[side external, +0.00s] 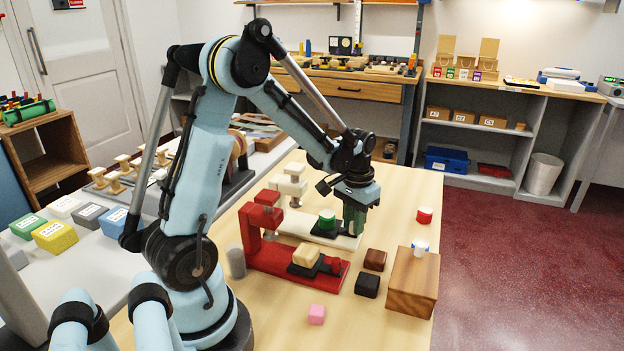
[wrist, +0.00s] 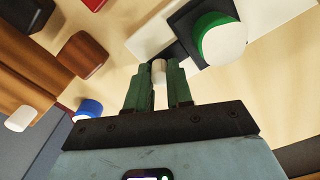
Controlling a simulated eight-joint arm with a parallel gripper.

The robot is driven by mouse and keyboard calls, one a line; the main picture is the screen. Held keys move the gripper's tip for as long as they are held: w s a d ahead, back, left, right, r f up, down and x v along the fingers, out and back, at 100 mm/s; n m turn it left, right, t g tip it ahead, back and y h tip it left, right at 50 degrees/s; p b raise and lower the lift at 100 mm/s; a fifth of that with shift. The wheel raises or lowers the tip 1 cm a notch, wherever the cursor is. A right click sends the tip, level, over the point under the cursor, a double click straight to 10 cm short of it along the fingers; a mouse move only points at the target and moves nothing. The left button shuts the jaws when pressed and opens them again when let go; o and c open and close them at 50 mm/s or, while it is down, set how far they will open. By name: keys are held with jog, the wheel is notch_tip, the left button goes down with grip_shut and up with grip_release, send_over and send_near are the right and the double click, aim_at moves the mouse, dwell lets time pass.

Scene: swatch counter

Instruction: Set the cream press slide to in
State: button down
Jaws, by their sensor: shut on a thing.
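The cream press (side external: 290,186) stands on the table behind the red press, its long cream base (side external: 345,242) running to the right. Its dark slide (side external: 322,230) carries a green cylinder with a white top (side external: 327,217); the cylinder also shows in the wrist view (wrist: 222,40). The slide sits out along the base, apart from the press head. My gripper (side external: 354,231) is lowered at the slide's outer end. In the wrist view its green fingers (wrist: 158,85) are shut on a small pale knob (wrist: 159,68) of the slide. The fingers hide part of the knob.
The red press (side external: 258,215) stands in front, with a cream block (side external: 305,256) on its slide. A wooden box (side external: 412,285) stands right.

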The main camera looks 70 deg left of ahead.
aim_at(336, 227)
jog(key=s+a, duration=0.3)
dwell(0.4)
jog(key=c, duration=1)
grip_release()
notch_tip(336, 227, up, 12)
jog(key=shift+c, duration=0.5)
